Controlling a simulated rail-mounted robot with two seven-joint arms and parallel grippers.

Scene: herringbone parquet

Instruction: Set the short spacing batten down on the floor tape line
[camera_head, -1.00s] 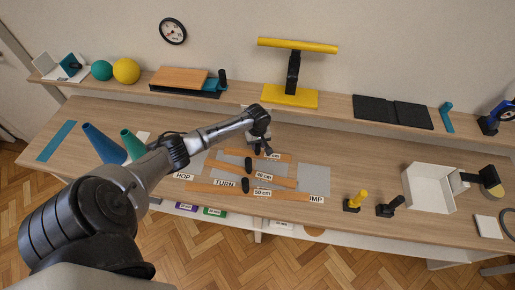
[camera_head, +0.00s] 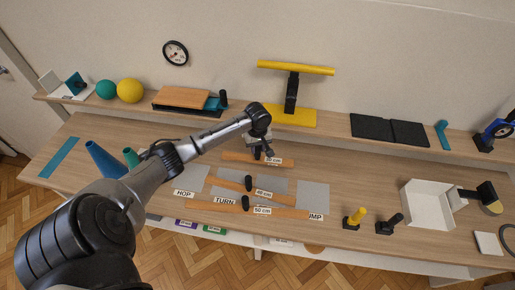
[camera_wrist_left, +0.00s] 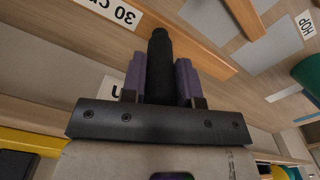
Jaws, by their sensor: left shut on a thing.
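The short batten (camera_head: 238,157) is an orange-brown strip with a 30 cm label and a black knob. My left gripper (camera_head: 257,150) is shut on that knob and holds the batten above the middle of the bench. The wrist view also shows the batten (camera_wrist_left: 205,52), its label, and the knob (camera_wrist_left: 159,65) between purple finger pads. A teal tape strip (camera_head: 59,158) lies flat at the bench's left end; nothing lies on it. I cannot tell whether this is the named tape line. My right gripper is not in view.
The 40 cm batten (camera_head: 225,183) and 50 cm batten (camera_head: 290,212) lie across grey mats (camera_head: 314,196). Teal-blue cones (camera_head: 103,160) stand between the strip and my arm. A white bin (camera_head: 425,205) stands right; a loaded shelf (camera_head: 335,122) runs behind.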

